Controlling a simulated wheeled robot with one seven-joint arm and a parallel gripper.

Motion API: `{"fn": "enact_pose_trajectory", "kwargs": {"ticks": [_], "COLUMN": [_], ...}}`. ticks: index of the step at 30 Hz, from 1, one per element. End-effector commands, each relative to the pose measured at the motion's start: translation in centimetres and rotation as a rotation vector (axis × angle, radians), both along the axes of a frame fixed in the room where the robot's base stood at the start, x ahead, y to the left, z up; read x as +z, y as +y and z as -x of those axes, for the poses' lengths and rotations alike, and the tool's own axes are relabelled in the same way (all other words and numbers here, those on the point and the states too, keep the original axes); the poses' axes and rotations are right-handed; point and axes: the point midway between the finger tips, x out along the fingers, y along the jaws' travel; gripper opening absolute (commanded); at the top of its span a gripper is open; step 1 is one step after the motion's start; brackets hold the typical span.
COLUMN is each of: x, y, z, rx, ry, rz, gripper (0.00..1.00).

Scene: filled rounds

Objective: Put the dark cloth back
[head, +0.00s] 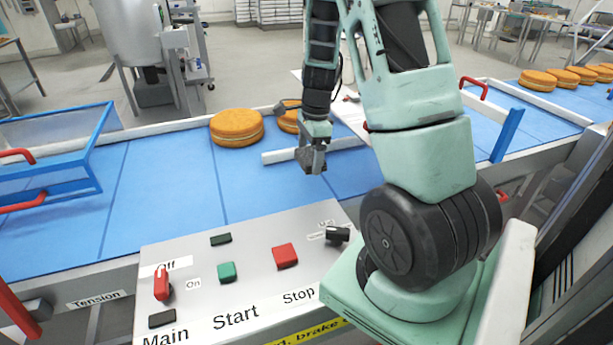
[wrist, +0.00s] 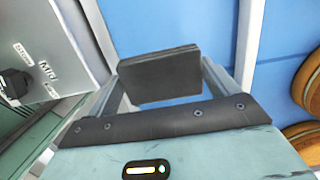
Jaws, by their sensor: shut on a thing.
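My gripper (head: 313,155) hangs pointing down over the blue conveyor, just beyond the control panel's far edge. In the wrist view, it is shut on a dark grey, flat, folded-looking piece (wrist: 160,75), which I take to be the dark cloth. The piece spans the space between the two fingers, with blue belt behind it. In the head view the held piece is hard to tell apart from the grey fingers.
The control panel (head: 200,255) with buttons and knobs is in front. Filled rounds stand on the belt (head: 165,185): one at left (head: 237,128), another (head: 288,121) partly behind my arm, several at far right. A pale rail (head: 280,156) crosses near my gripper. A blue guard frame (head: 92,150) stands left.

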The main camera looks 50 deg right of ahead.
Motion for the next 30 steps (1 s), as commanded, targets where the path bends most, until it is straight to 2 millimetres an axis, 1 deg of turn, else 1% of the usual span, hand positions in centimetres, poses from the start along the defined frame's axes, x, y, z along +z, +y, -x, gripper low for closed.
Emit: {"fn": "enact_pose_trajectory", "kwargs": {"ticks": [1, 3, 6, 11, 15, 17, 29, 30], "x": [-1.1, -2.3, -3.3, -4.5, -6.5, -7.2, -7.9, -7.8], "y": [0.0, 0.0, 0.0, 0.0, 0.0, 0.0, 0.0, 0.0], "z": [0.1, 0.1, 0.0, 0.0, 0.1, 0.1, 0.0, 0.0], "rx": [-0.003, -0.001, -0.003, -0.001, -0.002, -0.002, 0.0, 0.0], "ry": [0.005, 0.004, 0.001, 0.002, 0.004, 0.002, 0.0, 0.0], "rz": [-0.004, -0.004, -0.002, -0.001, -0.004, -0.003, 0.0, 0.0], "gripper": [0.65, 0.65, 0.65, 0.65, 0.65, 0.65, 0.65, 0.95]}}
